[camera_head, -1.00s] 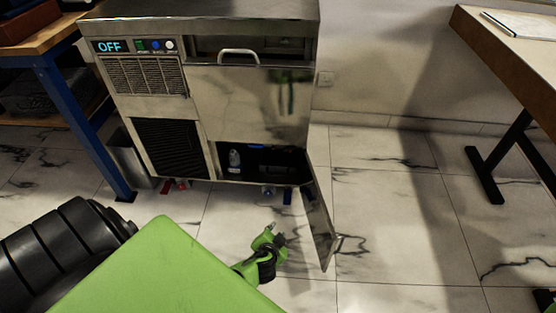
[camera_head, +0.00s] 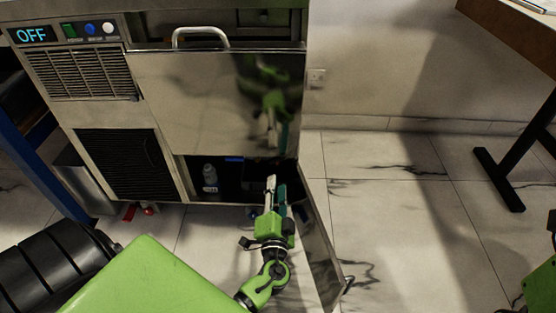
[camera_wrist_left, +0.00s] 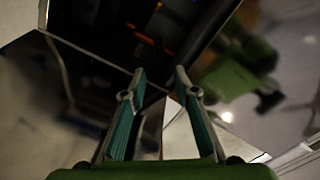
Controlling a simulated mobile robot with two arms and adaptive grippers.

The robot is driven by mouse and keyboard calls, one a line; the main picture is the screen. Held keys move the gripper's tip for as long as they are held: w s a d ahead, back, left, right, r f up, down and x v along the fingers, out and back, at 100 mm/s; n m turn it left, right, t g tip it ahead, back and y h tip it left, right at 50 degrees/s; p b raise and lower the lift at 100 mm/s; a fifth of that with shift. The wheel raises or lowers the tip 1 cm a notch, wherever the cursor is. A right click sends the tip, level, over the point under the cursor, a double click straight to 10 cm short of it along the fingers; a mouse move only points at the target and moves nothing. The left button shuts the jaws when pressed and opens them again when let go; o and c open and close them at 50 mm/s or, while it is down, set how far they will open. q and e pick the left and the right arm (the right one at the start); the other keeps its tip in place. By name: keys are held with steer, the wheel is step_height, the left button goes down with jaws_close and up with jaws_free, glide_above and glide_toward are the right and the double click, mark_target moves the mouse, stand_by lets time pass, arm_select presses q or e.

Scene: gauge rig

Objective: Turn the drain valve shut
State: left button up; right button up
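The steel machine (camera_head: 215,100) stands ahead with its lower compartment (camera_head: 232,180) open. My left gripper (camera_head: 276,188) is at the right part of this opening, pointing in. In the left wrist view its two teal-lined fingers (camera_wrist_left: 160,76) are apart with nothing between them. An orange-red bar (camera_wrist_left: 146,38) shows beyond the fingertips in the dark interior; I cannot tell whether it is the drain valve's handle. A red lever-like piece (camera_head: 130,212) and a small red knob sit under the machine at its lower left, well away from the gripper. My right gripper is not in view.
The open steel door (camera_head: 322,255) hangs to the right of my left gripper, close to the arm. A bottle (camera_head: 210,178) stands inside the compartment. Tiled floor is free to the right, up to a table leg (camera_head: 498,180).

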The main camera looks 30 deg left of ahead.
mark_target(278, 161)
arm_select(q)
steer(key=b+x, duration=0.1)
steer(key=x, duration=1.1)
steer(key=shift+d+b, duration=0.1)
steer(key=shift+b, duration=0.25)
jaws_close()
